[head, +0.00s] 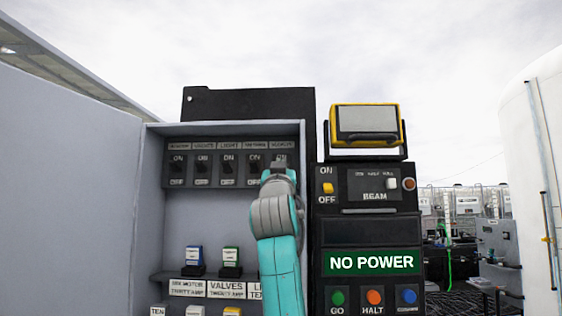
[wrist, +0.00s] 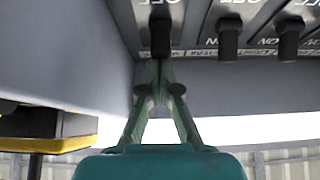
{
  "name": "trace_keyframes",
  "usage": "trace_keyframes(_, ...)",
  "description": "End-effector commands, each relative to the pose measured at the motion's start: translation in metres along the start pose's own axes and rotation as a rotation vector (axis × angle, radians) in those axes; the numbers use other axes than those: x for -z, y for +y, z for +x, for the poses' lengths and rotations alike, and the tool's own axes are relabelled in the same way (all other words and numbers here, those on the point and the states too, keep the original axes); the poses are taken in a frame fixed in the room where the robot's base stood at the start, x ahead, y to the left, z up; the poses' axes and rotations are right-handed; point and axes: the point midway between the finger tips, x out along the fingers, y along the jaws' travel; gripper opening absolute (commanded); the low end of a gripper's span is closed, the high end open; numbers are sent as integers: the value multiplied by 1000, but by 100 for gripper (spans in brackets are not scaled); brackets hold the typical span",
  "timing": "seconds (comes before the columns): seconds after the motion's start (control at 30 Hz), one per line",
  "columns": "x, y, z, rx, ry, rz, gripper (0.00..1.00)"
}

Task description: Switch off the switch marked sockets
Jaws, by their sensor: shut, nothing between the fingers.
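A row of black toggle switches (head: 228,165) sits at the top of the open grey cabinet, each with ON above and OFF below. The small name plates are hard to read; the rightmost one (head: 282,144) appears to say sockets. My gripper (head: 278,170) is shut and empty in front of that rightmost switch and hides most of it. In the wrist view, which is upside down, the switch lever (wrist: 160,36) stands just beyond the shut fingertips (wrist: 160,72). Its tip lies toward the ON end, with OFF lettering showing. I cannot tell whether the fingertips touch it.
The cabinet's open door (head: 70,190) is at the left and its side wall is close to my gripper. Below are labelled blocks on a shelf (head: 185,277). At the right is a black panel with a NO POWER sign (head: 372,262) and a yellow-framed lamp (head: 365,124).

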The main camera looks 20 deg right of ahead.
Motion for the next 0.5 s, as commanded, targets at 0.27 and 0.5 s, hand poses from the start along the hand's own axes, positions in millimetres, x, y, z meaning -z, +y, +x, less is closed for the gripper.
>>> trace_keyframes(0.27,-4,0,-2,-1,89,0,0)
trace_keyframes(0.5,4,2,0,-1,89,1,0)
